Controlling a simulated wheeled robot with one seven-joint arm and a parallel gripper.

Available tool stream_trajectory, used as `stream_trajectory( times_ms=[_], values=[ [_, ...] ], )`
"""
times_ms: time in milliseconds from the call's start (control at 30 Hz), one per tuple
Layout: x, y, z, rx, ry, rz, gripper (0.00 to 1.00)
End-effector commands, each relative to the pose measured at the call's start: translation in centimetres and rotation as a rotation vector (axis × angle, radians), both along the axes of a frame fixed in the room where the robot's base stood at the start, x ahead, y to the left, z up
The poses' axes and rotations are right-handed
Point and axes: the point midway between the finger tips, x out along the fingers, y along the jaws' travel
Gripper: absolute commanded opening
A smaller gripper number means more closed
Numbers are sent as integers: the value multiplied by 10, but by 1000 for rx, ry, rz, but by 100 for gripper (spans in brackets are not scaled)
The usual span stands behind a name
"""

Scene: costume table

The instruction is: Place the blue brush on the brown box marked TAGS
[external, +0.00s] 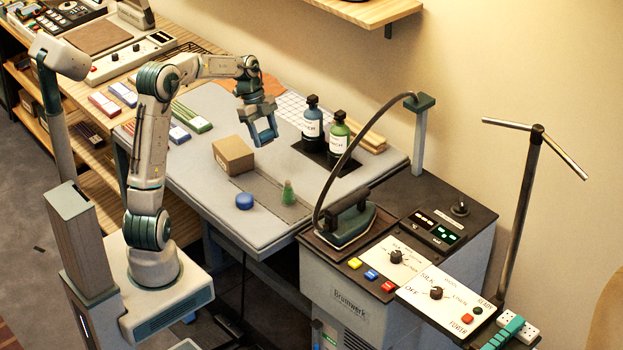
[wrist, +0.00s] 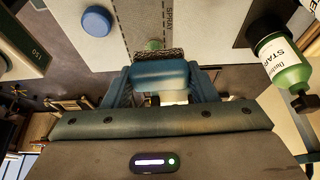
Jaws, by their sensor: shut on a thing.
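My gripper (external: 264,132) is over the grey table, behind and to the right of the brown box (external: 233,155). In the wrist view its two blue fingers are shut on the blue brush (wrist: 160,73), with dark bristles along the brush's far edge. The brush is held clear of the box. In the external view the brush is hard to tell from the blue fingers. The box sits on the table with its top bare.
A blue disc (external: 244,201) and a small green cone-like piece (external: 288,192) stand in front of the box. A blue bottle (external: 312,125) and a green bottle (external: 338,140) stand right of my gripper. An iron (external: 347,222) rests on the right-hand unit.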

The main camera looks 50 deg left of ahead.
Motion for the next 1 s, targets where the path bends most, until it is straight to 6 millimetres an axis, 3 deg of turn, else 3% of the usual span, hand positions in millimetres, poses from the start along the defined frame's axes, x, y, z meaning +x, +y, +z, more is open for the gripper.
stream_trajectory(
  times_ms=[133, 333, 800, 1000],
  values=[
    [-18, 19, 19, 2, 0, -16, 30],
    [-28, 34, 26, 0, 2, -25, 30],
    [-16, 128, -29, -2, 4, -24, 30],
    [-14, 145, -41, 0, 3, -26, 30]
  ],
)
